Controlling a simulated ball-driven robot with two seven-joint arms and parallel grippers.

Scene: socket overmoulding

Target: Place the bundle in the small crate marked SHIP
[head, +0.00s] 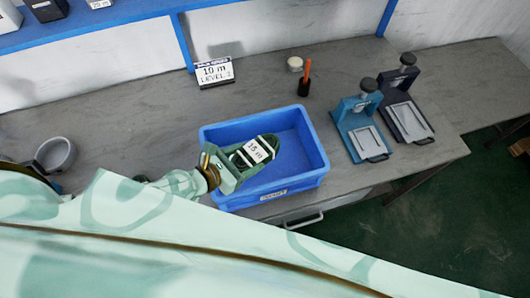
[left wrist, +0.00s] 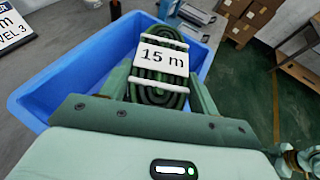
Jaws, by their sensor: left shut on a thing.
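The bundle (head: 254,151) is a dark green coil with white ties and a tag reading 15 m. My left gripper (head: 246,158) is shut on it and holds it over or inside the left part of a small blue crate (head: 309,180). The crate's front label is too small to read for sure. The left wrist view shows the bundle (left wrist: 158,92) between the two fingers, with the blue crate (left wrist: 40,92) around and behind it. I cannot tell whether the bundle touches the crate floor. My right gripper is not in view.
A sign reading 10 m LEVEL 3 (head: 214,72) stands behind the crate. A white pot (head: 295,64) and an orange-handled tool (head: 305,80) stand behind it. Two presses (head: 360,125) (head: 405,105) stand to the right. A grey bowl (head: 55,154) is at the left.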

